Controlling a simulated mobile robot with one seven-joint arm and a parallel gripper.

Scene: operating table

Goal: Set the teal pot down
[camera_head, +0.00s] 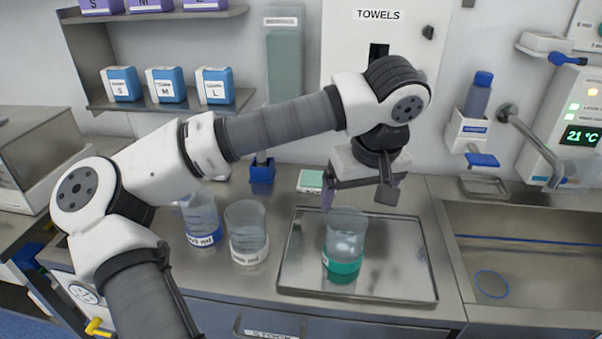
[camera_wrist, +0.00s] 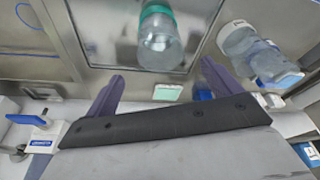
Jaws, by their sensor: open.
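The teal pot (camera_head: 345,246) is a clear beaker-like vessel with a teal band near its base. It stands upright on the metal tray (camera_head: 290,272), right of the tray's middle-left. My gripper (camera_head: 358,198) is open, just above and behind the pot's rim in the head view. In the wrist view the pot (camera_wrist: 157,38) lies beyond the fingertips of my gripper (camera_wrist: 160,80), with nothing between the two purple fingers. The pot appears clear of the fingers.
Two clear pots, one with a white band (camera_head: 247,232) and one with a blue band (camera_head: 201,218), stand left of the tray. A sink (camera_head: 520,255) lies to the right. A wall tap (camera_head: 530,135) juts out above it. The tray's right side is bare.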

